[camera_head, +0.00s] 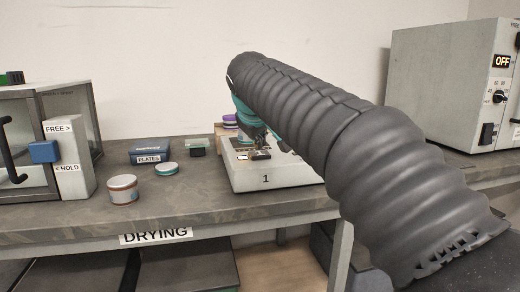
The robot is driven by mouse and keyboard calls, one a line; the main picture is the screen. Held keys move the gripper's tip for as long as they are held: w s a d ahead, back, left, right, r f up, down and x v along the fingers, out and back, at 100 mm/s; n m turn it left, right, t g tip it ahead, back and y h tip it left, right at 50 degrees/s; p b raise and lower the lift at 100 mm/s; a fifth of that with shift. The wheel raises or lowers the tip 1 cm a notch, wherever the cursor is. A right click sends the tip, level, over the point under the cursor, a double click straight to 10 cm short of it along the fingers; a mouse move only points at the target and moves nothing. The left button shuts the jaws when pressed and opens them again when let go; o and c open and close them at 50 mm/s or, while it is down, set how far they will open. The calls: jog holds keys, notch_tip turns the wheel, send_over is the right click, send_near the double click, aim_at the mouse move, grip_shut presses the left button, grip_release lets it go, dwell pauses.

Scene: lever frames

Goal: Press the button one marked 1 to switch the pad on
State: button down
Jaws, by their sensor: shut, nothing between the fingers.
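The pale grey pad (285,178) stands on the workbench, its front face marked 1. On its top, near the front left, is a small dark button piece (260,156) just above the mark. My gripper (262,141) is shut and empty, pointing down over the pad's top, close behind and above that piece. I cannot tell whether it touches it. My arm in its dark ribbed sleeve hides the pad's right and rear parts.
A jar (123,190), a round lidded dish (167,169) and a blue PLATES box (150,152) stand left of the pad. A glass-doored cabinet (70,130) is at far left. A grey unit reading OFF (435,85) is at right.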

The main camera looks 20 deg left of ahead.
aim_at(259, 154)
jog(key=shift+r, duration=0.25)
notch_tip(259, 154, up, 6)
jog(key=p, duration=0.5)
jog(key=shift+f, duration=0.1)
dwell(1.3)
